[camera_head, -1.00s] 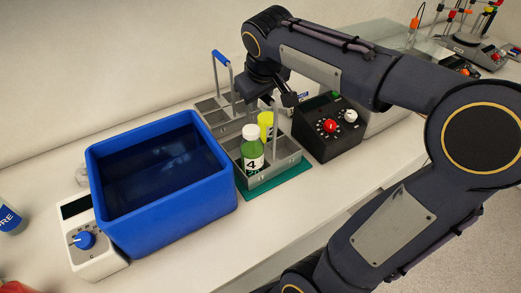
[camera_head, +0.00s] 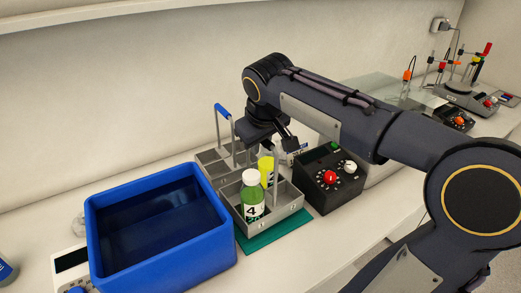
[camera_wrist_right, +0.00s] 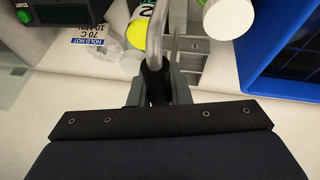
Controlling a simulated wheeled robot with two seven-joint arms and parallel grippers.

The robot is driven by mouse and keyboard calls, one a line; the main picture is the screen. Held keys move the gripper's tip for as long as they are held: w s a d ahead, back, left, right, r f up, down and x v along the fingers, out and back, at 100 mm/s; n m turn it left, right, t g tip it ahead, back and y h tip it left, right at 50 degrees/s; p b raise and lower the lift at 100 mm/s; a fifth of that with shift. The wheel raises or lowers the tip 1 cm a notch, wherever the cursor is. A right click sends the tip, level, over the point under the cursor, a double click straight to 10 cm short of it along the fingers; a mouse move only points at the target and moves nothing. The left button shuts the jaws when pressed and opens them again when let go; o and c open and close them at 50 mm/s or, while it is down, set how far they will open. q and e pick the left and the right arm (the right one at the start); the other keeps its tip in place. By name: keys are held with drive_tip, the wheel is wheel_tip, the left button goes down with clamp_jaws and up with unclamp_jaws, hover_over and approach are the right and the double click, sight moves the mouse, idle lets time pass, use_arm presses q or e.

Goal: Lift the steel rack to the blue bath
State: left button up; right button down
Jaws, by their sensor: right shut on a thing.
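The steel rack (camera_head: 278,210) is a grey divided carrier with an upright handle. It holds a green bottle (camera_head: 252,199) with a white cap, labelled 4, and a yellow bottle (camera_head: 266,170). My right gripper (camera_head: 277,141) is shut on the rack's handle; the right wrist view shows the handle bar (camera_wrist_right: 158,42) between the fingers. The blue bath (camera_head: 160,259) stands just left of the rack, with dark liquid inside. My left gripper is not in view.
A second grey rack (camera_head: 207,158) with a blue grip (camera_head: 222,111) stands close behind. A black control box (camera_head: 333,178) with a red knob is right of the rack. A white bath controller (camera_head: 70,261) sits at the left. Instruments (camera_head: 470,97) stand far right.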

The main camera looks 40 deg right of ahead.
drive_tip(key=s+d+r, duration=0.2)
drive_tip(key=s+r, duration=0.8)
drive_tip(key=s, duration=0.3)
drive_tip(key=shift+s+r+b, duration=0.35)
drive_tip(key=shift+s+b, duration=0.05)
drive_tip(key=shift+d, duration=0.1)
drive_tip(key=shift+r+p, duration=2.45)
drive_tip(key=shift+r, duration=0.1)
